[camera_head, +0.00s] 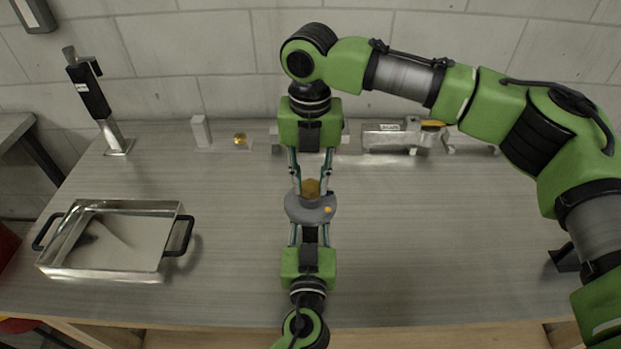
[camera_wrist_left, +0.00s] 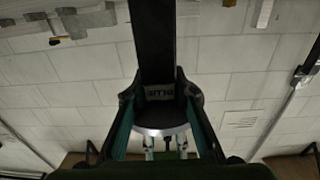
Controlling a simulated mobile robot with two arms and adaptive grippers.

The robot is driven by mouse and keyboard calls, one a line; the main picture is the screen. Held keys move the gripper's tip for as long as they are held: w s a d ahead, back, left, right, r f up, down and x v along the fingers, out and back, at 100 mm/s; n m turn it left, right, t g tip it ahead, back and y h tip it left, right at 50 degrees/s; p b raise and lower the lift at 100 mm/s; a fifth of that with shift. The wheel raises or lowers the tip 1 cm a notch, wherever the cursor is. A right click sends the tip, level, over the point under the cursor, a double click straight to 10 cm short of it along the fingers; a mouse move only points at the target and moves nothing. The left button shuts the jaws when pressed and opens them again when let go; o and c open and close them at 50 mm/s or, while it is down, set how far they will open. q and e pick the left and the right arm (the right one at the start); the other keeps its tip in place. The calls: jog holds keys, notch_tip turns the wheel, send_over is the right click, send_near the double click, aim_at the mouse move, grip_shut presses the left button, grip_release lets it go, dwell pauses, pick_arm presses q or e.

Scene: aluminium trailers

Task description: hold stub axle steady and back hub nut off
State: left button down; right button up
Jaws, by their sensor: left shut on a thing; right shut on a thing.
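The stub axle shows as a grey round hub (camera_head: 296,212) with an orange mark, above the middle of the bench, with a dark bar below it. In the left wrist view the dark bar (camera_wrist_left: 152,40) runs between the fingers. My left gripper (camera_head: 309,232) comes from the near side and is shut on the stub axle. The brass-coloured hub nut (camera_head: 310,187) sits at the far side of the hub. My right gripper (camera_head: 311,180) comes from the far side, pointing towards me, and is shut on the nut. Whether nut and hub touch is unclear.
A metal tray (camera_head: 55,262) with black handles stands at the left. Behind it are an upright jack-like post (camera_head: 92,95), a small pale block (camera_head: 200,131) and a brass-coloured cap (camera_head: 240,138). A silver coupling (camera_head: 385,137) lies at the back right. The bench (camera_head: 450,240) is clear right of centre.

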jog(key=m, duration=1.3)
jog(key=shift+m, duration=2.2)
jog(key=o, duration=1.1)
